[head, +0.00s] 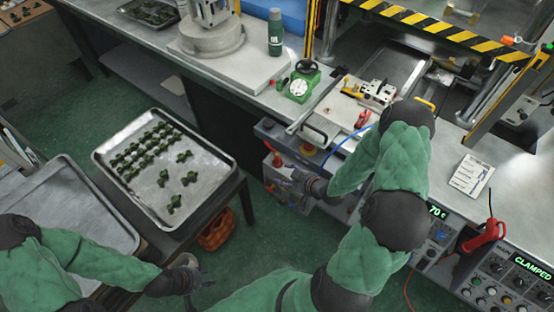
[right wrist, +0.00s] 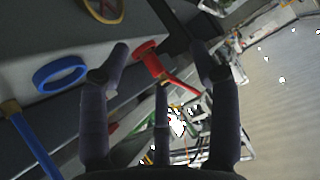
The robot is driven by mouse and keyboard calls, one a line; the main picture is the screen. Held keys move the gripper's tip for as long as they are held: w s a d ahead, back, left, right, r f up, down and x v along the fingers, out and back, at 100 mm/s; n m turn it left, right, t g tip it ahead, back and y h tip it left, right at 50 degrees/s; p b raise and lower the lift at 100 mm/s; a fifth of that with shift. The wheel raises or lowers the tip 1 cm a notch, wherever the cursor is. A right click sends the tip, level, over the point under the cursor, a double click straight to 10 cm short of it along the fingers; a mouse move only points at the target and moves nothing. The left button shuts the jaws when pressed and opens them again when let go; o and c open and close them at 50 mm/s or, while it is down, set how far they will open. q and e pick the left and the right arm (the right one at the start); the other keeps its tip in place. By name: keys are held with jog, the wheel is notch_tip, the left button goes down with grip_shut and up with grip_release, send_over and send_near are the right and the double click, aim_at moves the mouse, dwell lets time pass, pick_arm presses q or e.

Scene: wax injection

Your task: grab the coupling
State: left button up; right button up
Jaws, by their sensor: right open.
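A red flanged fitting (right wrist: 147,58), which looks like the coupling, shows between the spread fingers of my right gripper (right wrist: 160,70) in the right wrist view. A thin red stem extends from it. In the head view the red fitting (head: 277,160) is at the front of a grey machine box, just up and left of my right gripper (head: 284,176). My right gripper is open, and no grip on the fitting is visible. My left gripper (head: 188,278) is low, right of the tray table and away from the fitting; its finger opening is unclear.
A blue ring (right wrist: 60,72) and a yellow ring (right wrist: 104,8) are close to my right fingers. A metal tray (head: 227,158) with several dark green parts stands on a table at left. A bench with a clamp fixture (head: 376,94) lies behind. Green floor is open between.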

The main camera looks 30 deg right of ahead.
jog(key=n+t, duration=0.2)
send_near(277, 159)
jog(key=w+f, duration=0.1)
jog(key=w+d+f+b, duration=0.1)
jog(key=w, duration=0.1)
jog(key=shift+b+x, duration=1.1)
jog(key=shift+x, duration=1.7)
jog(key=shift+r, duration=0.15)
grip_shut()
